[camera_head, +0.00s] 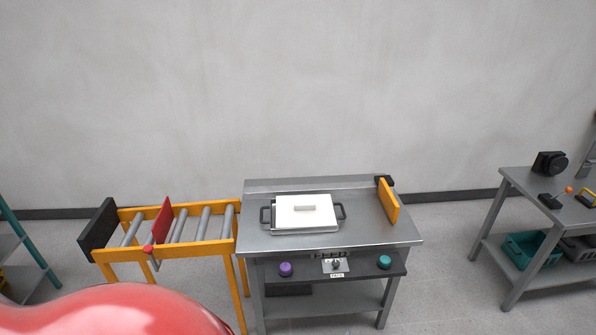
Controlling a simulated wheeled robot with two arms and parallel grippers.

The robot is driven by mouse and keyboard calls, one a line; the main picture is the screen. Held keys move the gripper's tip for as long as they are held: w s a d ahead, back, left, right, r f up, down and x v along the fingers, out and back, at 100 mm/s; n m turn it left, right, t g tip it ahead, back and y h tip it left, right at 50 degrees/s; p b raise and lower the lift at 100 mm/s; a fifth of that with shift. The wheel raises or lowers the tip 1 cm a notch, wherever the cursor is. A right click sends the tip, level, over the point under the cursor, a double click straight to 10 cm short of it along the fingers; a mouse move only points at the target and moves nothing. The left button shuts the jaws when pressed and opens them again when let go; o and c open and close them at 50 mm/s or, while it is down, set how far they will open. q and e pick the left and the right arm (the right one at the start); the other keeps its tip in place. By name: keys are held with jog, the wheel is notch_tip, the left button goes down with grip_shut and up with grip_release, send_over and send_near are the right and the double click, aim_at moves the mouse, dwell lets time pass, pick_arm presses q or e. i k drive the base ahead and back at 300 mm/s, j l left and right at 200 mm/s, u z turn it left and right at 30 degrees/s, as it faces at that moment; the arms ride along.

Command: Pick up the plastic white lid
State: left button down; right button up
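The white lid (291,216) lies flat on a tray with dark side handles (266,216) on the grey metal table (360,234). The lid has a small raised grip (304,208) on top. Neither of my grippers shows in the head view. A glossy red rounded shape fills the lower left corner; I cannot tell which part it is.
A yellow roller conveyor (190,247) adjoins the table on the left. An orange plate (388,201) stands at the table's right side. A purple knob (285,269) and a teal knob (384,262) are on its front. Another table (520,187) stands far right, with clear floor between.

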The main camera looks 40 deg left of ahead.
aim_at(300, 211)
jog(key=k+u, duration=0.1)
jog(key=u, duration=0.3)
jog(key=j+u, duration=0.15)
jog(key=u, duration=0.25)
jog(key=k+j+u, duration=0.15)
jog(key=u, duration=0.25)
jog(key=i+l+u, duration=0.1)
jog(key=i+u, duration=0.2)
jog(key=i, duration=1.3)
